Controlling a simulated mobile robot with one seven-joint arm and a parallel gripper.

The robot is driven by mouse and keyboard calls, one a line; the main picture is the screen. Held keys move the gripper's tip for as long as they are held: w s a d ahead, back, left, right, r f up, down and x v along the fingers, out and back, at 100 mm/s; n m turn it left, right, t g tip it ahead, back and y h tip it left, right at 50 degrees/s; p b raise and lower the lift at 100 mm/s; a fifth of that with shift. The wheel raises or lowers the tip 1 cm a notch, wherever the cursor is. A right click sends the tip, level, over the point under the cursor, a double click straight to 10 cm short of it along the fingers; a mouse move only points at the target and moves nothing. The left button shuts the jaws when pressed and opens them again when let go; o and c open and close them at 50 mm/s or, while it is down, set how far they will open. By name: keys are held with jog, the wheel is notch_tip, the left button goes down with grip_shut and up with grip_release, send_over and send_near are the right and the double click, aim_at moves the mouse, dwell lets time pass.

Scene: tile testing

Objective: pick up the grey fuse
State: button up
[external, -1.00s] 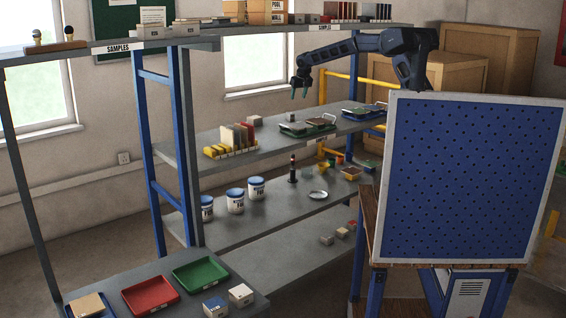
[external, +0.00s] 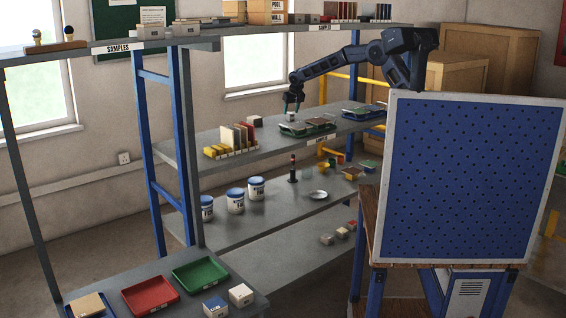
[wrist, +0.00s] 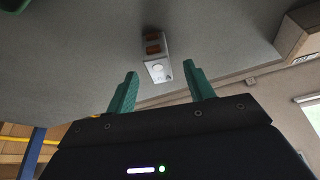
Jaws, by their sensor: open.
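The grey fuse (wrist: 157,62) is a small pale grey block with two brown-orange patches and a round mark. It stands on the middle shelf of the rack, just beyond my fingertips in the wrist view. In the external view my gripper (external: 293,103) is low over the shelf, directly above the small fuse (external: 291,117). Whether the fingertips overlap its sides is too small to tell.
A small pale-sided box (external: 254,121) sits left of the fuse on the same shelf; a box edge (wrist: 301,34) shows at right in the wrist view. Green trays with tiles (external: 307,130) stand to the right. The upper shelf (external: 230,40) runs overhead.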

aim_at(291, 113)
jog(key=x, duration=0.3)
jog(key=shift+d+f, duration=0.1)
jog(key=shift+f, duration=0.05)
jog(key=c, duration=1.1)
